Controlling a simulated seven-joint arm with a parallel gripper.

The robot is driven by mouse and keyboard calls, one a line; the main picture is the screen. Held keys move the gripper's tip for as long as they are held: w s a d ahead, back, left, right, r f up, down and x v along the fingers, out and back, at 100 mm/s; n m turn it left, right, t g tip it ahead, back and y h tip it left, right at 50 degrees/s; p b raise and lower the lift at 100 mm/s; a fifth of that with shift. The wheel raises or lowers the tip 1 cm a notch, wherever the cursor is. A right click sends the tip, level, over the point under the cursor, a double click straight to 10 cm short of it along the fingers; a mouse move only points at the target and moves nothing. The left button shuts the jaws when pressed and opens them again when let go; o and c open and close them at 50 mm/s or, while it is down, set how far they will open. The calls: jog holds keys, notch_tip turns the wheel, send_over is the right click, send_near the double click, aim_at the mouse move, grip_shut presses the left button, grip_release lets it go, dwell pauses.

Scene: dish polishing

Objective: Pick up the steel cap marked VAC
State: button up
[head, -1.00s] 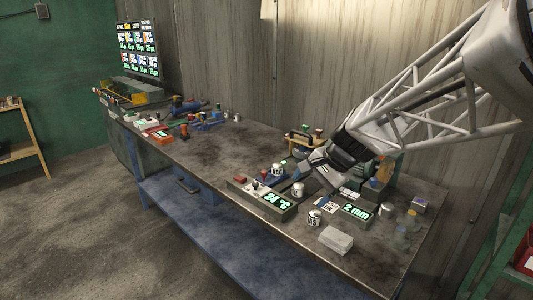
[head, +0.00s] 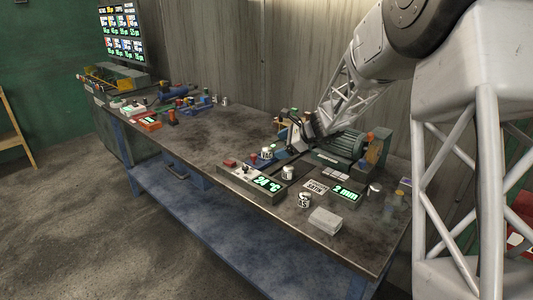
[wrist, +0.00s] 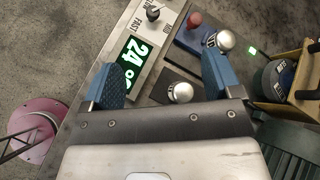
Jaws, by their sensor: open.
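Two steel caps with white lettered bands stand near the 24 °C display. The rear cap (head: 267,153) looks like the VAC one, its lettering small now; it also shows in the wrist view (wrist: 225,39), by the right finger's tip. The middle cap (head: 288,173) stands on a dark plate and shows in the wrist view (wrist: 180,92) between the fingers' lines. A third cap (head: 304,200), its band ending in "AS", stands nearer the table's front. My gripper (wrist: 163,75) is open and empty above the table, its blue fingers apart. In the head view my arm partly hides it.
The grey 24 °C display box (head: 258,181) with knobs lies along the front edge. A red-topped knob (wrist: 195,19) stands near the rear cap. A 2 mm display box (head: 345,194), a pale block (head: 325,220) and a green motor (head: 345,145) are to the right.

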aim_at(271, 149)
jog(key=w+f+m+t, duration=0.1)
jog(key=w+f+m, duration=0.1)
jog(key=w, duration=0.3)
jog(key=w+d+f+m+t, duration=0.1)
jog(key=w+f+m, duration=0.1)
jog(key=w+f, duration=0.2)
jog(key=w+d+f+m+t+y, duration=0.1)
jog(key=w+f+m, duration=0.1)
jog(key=w+f, duration=0.2)
jog(key=shift+w+d+f+m, duration=0.15)
jog(key=shift+w+m, duration=0.25)
jog(key=shift+w, duration=0.5)
jog(key=shift+x, duration=1.25)
jog(key=shift+r+x, duration=0.1)
jog(key=shift+x, duration=1.2)
jog(key=shift+r+x, duration=0.15)
jog(key=shift+x, duration=1.15)
jog(key=shift+w, duration=0.15)
jog(key=c, duration=1.2)
